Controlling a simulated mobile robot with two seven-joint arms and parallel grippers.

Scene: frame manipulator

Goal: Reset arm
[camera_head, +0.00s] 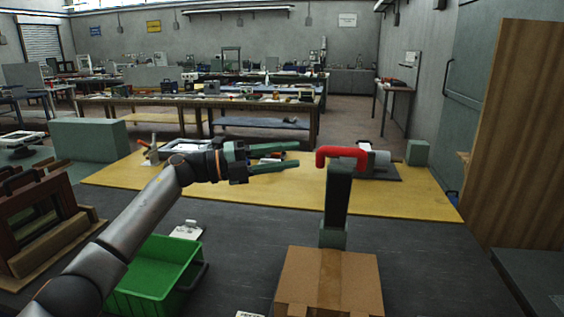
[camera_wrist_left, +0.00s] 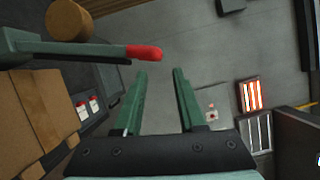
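My left gripper (camera_head: 290,155) reaches in over the workbench, its two green fingers spread apart with nothing between them. In the left wrist view the left gripper (camera_wrist_left: 160,72) also shows open and empty. A red handle (camera_head: 340,152) tops a dark upright post (camera_head: 336,200), just right of my left fingertips and apart from them in the picture. In the left wrist view a red-tipped bar (camera_wrist_left: 145,52) lies left of the fingers, with a visible gap. My right gripper is not in view.
A cardboard box (camera_head: 330,275) stands in front of the post. A green crate (camera_head: 155,278) sits below my left arm. Wooden frames (camera_head: 38,215) stand at the left. A yellow board (camera_head: 410,200) covers the bench's far part; the dark surface at front right is clear.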

